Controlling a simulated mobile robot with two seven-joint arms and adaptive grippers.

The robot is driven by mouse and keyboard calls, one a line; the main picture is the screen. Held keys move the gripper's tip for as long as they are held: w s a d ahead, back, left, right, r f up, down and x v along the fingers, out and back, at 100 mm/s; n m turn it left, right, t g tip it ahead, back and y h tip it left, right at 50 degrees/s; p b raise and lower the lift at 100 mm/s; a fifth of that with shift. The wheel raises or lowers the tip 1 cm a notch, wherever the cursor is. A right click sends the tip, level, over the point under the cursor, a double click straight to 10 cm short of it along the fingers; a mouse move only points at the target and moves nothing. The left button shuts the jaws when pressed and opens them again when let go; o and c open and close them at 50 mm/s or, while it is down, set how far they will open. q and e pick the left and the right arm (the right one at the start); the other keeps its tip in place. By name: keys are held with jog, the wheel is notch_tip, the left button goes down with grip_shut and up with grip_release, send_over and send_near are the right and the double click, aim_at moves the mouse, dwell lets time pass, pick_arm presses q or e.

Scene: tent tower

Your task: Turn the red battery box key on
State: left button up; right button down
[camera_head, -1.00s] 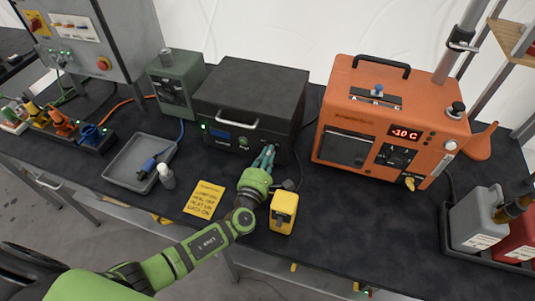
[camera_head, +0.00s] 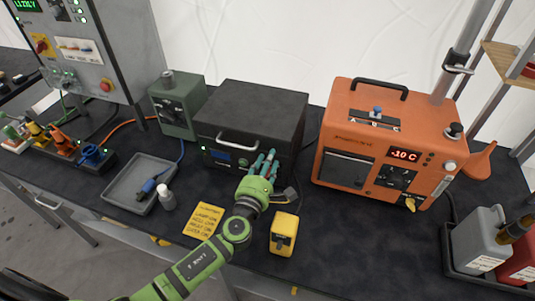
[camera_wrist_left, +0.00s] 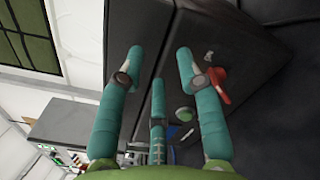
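The black battery box (camera_head: 250,105) stands at the back middle of the table, with a front handle, a blue screen and a green button. The red key (camera_wrist_left: 218,84) sticks out of its front face in the left wrist view, beside a small white key symbol. In the head view the key is hidden behind my left gripper (camera_head: 266,160). In the left wrist view my left gripper (camera_wrist_left: 160,65) has its teal fingers spread apart with nothing between the tips. The red key lies just right of the right-hand finger, very close to it; I cannot tell whether they touch. My right gripper is not in view.
A yellow device (camera_head: 284,232) and a yellow note (camera_head: 205,220) lie in front of the box. An orange machine (camera_head: 385,140) stands to the right, a green unit (camera_head: 178,105) to the left.

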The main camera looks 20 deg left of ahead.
aim_at(272, 143)
pick_arm(q)
jog(key=shift+r, duration=1.9)
